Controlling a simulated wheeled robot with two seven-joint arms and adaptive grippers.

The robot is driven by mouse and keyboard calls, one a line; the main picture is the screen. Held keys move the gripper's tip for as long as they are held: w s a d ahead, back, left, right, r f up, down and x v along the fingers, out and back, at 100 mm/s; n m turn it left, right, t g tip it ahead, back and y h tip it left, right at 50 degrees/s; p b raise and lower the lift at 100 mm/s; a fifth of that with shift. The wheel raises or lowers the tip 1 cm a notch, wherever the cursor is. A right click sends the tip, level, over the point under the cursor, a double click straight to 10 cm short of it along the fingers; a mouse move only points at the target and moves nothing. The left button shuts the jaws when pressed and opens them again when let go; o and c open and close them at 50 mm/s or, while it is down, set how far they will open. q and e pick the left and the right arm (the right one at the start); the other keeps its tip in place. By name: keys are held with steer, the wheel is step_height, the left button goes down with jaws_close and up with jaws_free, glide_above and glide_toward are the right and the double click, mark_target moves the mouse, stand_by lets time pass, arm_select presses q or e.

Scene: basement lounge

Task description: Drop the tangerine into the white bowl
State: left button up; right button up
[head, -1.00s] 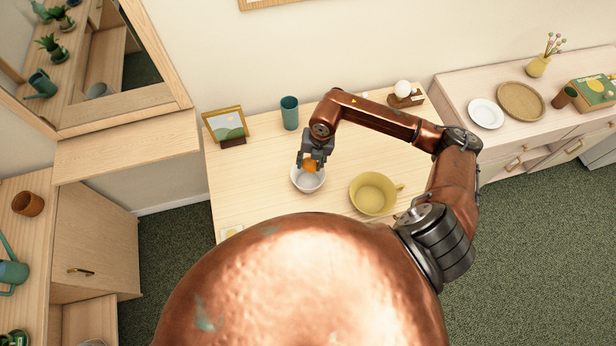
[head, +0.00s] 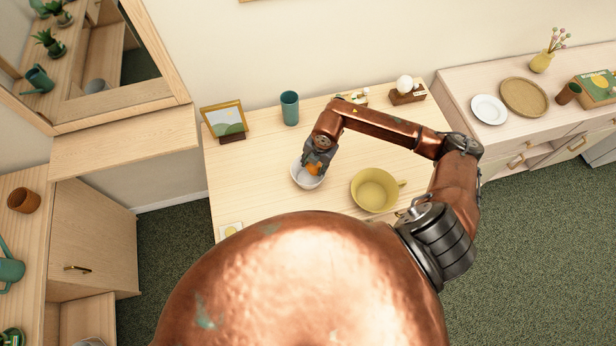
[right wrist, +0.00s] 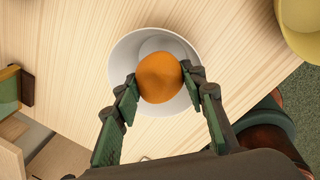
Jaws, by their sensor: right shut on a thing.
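The orange tangerine (right wrist: 159,77) is between the fingertips of my right gripper (right wrist: 159,82), which is shut on it. In the right wrist view the tangerine appears in front of the white bowl (right wrist: 125,62), within the outline of its rim. In the head view the right gripper (head: 316,163) is over the right part of the white bowl (head: 303,180), with the tangerine (head: 314,170) partly hidden by the fingers. I cannot tell how far the tangerine is above the bowl's bottom. My left gripper is not in view.
A yellow mug-like bowl (head: 374,191) stands right of the white bowl on the wooden table (head: 258,170). A teal cup (head: 290,108) and a picture frame (head: 226,119) stand at the back.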

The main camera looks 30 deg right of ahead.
steer(key=shift+f, duration=0.45)
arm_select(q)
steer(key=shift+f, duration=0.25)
arm_select(e)
steer(key=o, duration=1.3)
steer(key=shift+c, duration=0.2)
step_height(320, 180, up, 12)
steer(key=s+d, duration=0.1)
steer(key=shift+s, duration=0.3)
